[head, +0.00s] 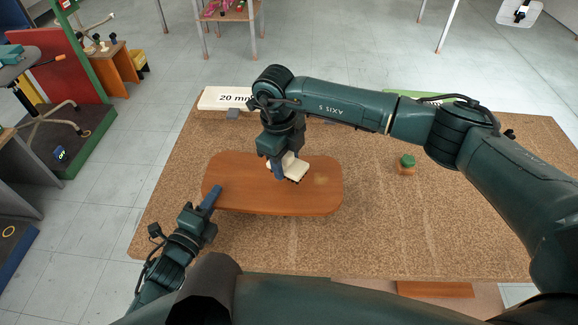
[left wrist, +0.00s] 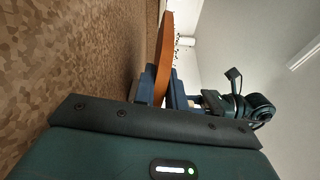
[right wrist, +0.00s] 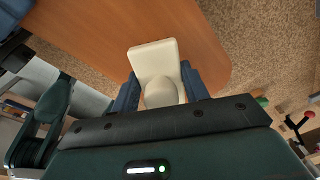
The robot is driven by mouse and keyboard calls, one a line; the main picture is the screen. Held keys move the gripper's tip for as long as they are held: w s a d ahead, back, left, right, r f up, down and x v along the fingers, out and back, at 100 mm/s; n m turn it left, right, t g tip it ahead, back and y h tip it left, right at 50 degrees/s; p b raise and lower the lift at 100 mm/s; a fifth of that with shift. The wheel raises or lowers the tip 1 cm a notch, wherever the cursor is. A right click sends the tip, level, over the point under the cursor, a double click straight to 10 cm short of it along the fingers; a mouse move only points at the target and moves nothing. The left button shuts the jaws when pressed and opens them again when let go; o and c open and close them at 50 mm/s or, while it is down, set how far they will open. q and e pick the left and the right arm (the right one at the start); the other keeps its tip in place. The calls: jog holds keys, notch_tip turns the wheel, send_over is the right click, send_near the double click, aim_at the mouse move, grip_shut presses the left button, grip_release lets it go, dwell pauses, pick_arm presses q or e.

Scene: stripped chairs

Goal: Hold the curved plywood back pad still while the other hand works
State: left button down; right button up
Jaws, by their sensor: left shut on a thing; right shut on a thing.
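The curved plywood back pad (head: 245,198), orange-brown with rounded corners, lies over the cork-like tabletop in the head view. My left gripper (head: 212,197) is shut on its near left edge; in the left wrist view the pad (left wrist: 167,45) stands edge-on between the blue fingers. My right gripper (head: 281,168) is over the pad's middle, shut on a cream block with a rounded grip (right wrist: 154,62). The block appears to rest on the pad's face; exact contact is hard to tell. A paler patch shows on the pad to the right of the block.
The speckled brown table (head: 400,235) is mostly clear to the right. A small green-topped jar (head: 407,164) stands there. A white "20 mm" labelled piece (head: 222,98) and a green item (head: 415,95) lie at the far edge. My right arm spans above the table.

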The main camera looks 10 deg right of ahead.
pick_arm(q)
jog(key=shift+f, duration=0.1)
pick_arm(e)
jog(key=shift+r, duration=2.65)
jog(key=shift+r, duration=2.5)
jog(key=shift+d+f, duration=0.1)
